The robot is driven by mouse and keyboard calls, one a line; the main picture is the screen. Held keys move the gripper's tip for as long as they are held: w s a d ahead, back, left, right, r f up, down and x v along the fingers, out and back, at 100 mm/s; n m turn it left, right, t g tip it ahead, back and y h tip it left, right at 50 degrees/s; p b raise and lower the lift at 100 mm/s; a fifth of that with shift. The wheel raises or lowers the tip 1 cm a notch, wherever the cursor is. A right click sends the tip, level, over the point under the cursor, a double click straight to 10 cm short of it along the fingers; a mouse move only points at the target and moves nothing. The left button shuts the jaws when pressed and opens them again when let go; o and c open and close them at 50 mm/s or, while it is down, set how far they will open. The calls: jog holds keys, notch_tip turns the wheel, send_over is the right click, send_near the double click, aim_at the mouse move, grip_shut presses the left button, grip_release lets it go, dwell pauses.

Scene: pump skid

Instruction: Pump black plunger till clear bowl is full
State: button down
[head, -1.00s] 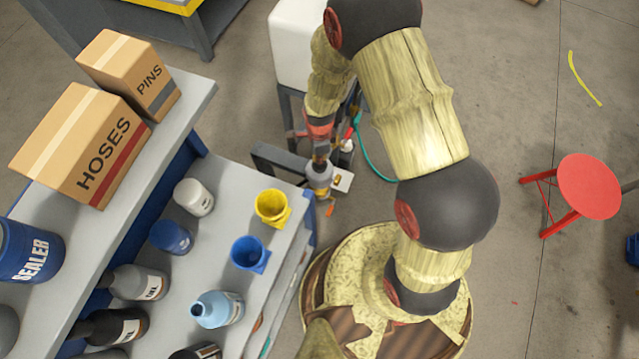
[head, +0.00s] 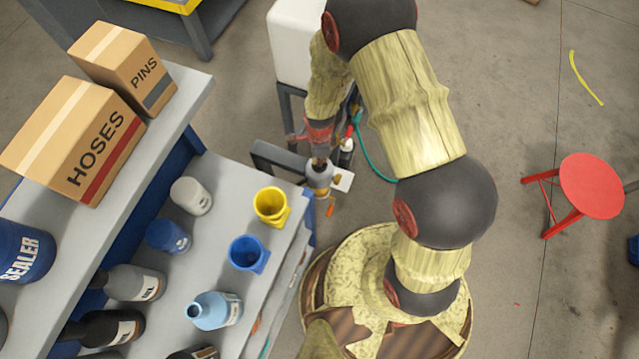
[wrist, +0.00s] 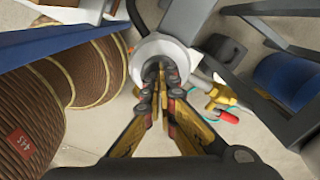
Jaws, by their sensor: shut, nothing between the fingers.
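My gripper (wrist: 160,80) is shut and empty, its fingertips together over a pale grey round piece (wrist: 178,48) in the wrist view. In the head view my gripper (head: 320,157) points down at a small grey cylinder (head: 320,176) on the pump skid, with an orange lever below it. The fingertips hide the middle of the round piece, and I cannot tell whether they touch it.
A grey bench (head: 215,265) with bottles and cups stands left of the skid. A white tank (head: 297,45) is behind it. A red stool (head: 590,186) stands at the right on open floor. Brown reels (wrist: 100,70) and a blue drum (wrist: 290,78) flank the wrist view.

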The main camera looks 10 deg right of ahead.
jog(key=shift+f+b, duration=0.3)
jog(key=shift+f, duration=0.25)
jog(key=shift+r, duration=0.15)
jog(key=shift+r+p, duration=1.5)
jog(key=shift+r, duration=0.25)
jog(key=shift+f, duration=0.25)
jog(key=shift+f+b, duration=1.15)
jog(key=shift+f, duration=0.5)
jog(key=shift+r, duration=0.1)
jog(key=shift+r+p, duration=1.45)
jog(key=shift+r, duration=0.35)
